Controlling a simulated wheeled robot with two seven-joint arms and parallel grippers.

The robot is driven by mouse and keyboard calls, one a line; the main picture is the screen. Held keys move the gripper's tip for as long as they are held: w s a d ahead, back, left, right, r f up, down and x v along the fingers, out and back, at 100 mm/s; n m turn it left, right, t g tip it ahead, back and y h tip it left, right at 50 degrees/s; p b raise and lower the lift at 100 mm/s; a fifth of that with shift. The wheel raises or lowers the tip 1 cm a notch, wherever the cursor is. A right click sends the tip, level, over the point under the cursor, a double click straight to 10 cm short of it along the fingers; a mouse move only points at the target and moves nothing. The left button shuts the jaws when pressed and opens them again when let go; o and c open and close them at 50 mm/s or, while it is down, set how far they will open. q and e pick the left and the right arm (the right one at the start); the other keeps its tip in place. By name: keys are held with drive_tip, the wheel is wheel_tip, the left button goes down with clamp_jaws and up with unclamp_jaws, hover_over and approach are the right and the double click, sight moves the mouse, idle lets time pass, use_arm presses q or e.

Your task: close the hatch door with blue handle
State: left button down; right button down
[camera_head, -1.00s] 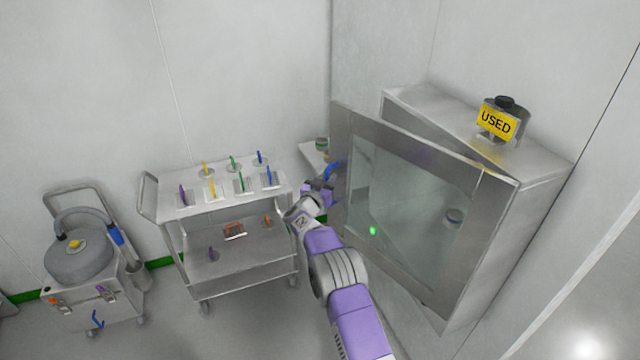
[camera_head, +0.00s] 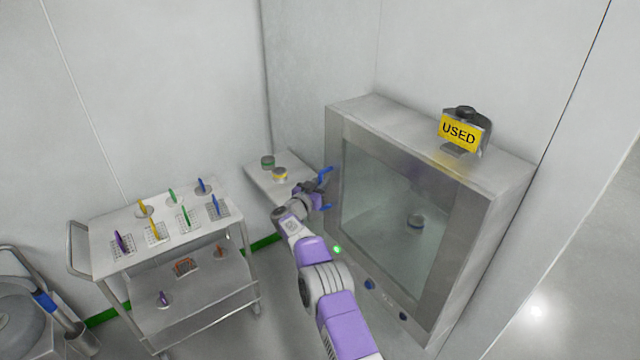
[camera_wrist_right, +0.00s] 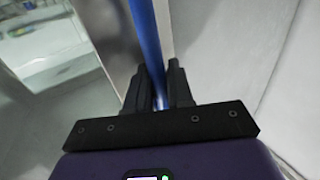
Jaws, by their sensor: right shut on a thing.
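The hatch door (camera_head: 334,132) is a metal frame around a glass pane on the front of the steel hatch box. It now lies flush or nearly flush with the box front; I cannot tell if a small gap is left. Its blue handle (camera_head: 324,178) is on the door's left edge. My right gripper (camera_head: 318,187) is at that handle. In the right wrist view the jaws (camera_wrist_right: 160,88) are shut on the blue handle (camera_wrist_right: 147,45), which runs upward between the fingers. My left gripper is not in view.
A yellow USED sign (camera_head: 459,133) with a dark-capped container is on the box top. A small shelf (camera_head: 290,162) with two jars is left of the hatch. A cart (camera_head: 100,232) with coloured tools stands farther left.

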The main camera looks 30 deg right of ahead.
drive_tip(key=shift+s+d+r, duration=0.1)
drive_tip(key=shift+d+r, duration=0.1)
drive_tip(key=c, duration=1.4)
unclamp_jaws()
drive_tip(key=shift+o, duration=1.2)
drive_tip(key=shift+d+f, duration=0.1)
drive_tip(key=v, duration=0.7)
drive_tip(key=shift+a+b, duration=0.35)
drive_tip(key=shift+b, duration=0.1)
